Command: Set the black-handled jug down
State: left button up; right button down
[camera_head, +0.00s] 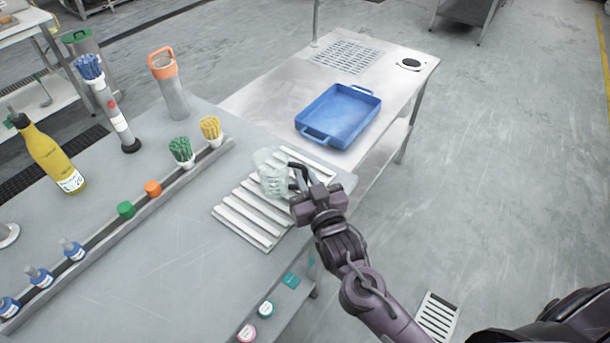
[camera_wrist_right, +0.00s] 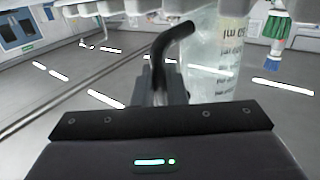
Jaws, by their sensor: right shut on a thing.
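The clear jug (camera_head: 271,174) with a black handle is at the white slatted rack (camera_head: 240,214) on the grey table. My right gripper (camera_head: 302,185) is shut on the jug's black handle at the jug's right side. In the right wrist view the black handle (camera_wrist_right: 170,48) rises between the fingers, and the jug's clear wall (camera_wrist_right: 228,62) with printed volume marks shows behind it. Whether the jug's base touches the slats cannot be told. My left gripper is not in view.
A blue tray (camera_head: 337,116) stands on the steel table behind. A rail on the left holds green brushes (camera_head: 181,150), yellow brushes (camera_head: 210,129) and small bottles. A yellow bottle (camera_head: 50,158) stands further left. The front slats are clear.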

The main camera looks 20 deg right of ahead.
jog(key=c, duration=1.9)
grip_release()
jog(key=shift+f, duration=0.15)
jog(key=o, duration=0.4)
